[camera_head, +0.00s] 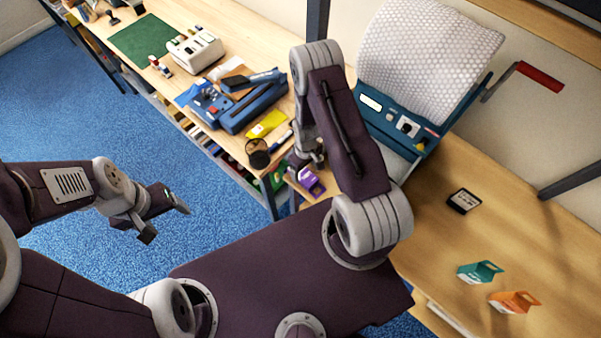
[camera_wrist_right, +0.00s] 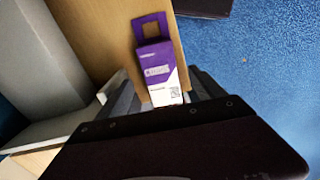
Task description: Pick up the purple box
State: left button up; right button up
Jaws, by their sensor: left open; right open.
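The purple box (camera_head: 310,182), purple and white with a hang tab, stands at the edge of the wooden table below my right gripper (camera_head: 303,162). In the right wrist view the box (camera_wrist_right: 158,72) lies between the two spread fingers of my right gripper (camera_wrist_right: 162,92). Its lower end is hidden behind the gripper body. I cannot tell whether either finger touches it. My left gripper (camera_head: 168,220) is open and empty above the blue floor, away from the tables.
A blue machine with bubble wrap (camera_head: 425,55) stands beside my right arm. Tools and a yellow item (camera_head: 268,124) crowd the back bench.

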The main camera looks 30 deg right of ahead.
aim_at(307, 177)
jog(key=f+b, duration=0.1)
jog(key=s+f+b, duration=0.1)
jog(key=f+b, duration=0.1)
jog(key=f, duration=0.1)
jog(key=shift+s+d+f, duration=0.1)
jog(key=shift+s+d, duration=0.15)
jog(key=shift+d, duration=0.05)
jog(key=shift+s+a+f+b, duration=0.15)
jog(key=shift+f+b, duration=0.1)
jog(key=shift+b, duration=0.15)
jog(key=shift+w+a+f, duration=0.1)
jog(key=shift+w, duration=0.35)
jog(key=c, duration=1)
jog(key=shift+s, duration=0.25)
jog(key=c, duration=0.7)
pick_arm(q)
jog(key=f, duration=0.2)
jog(key=s+f, duration=0.1)
jog(key=shift+d+f, duration=0.1)
jog(key=shift+d, duration=0.2)
pick_arm(e)
jog(key=shift+w, duration=0.1)
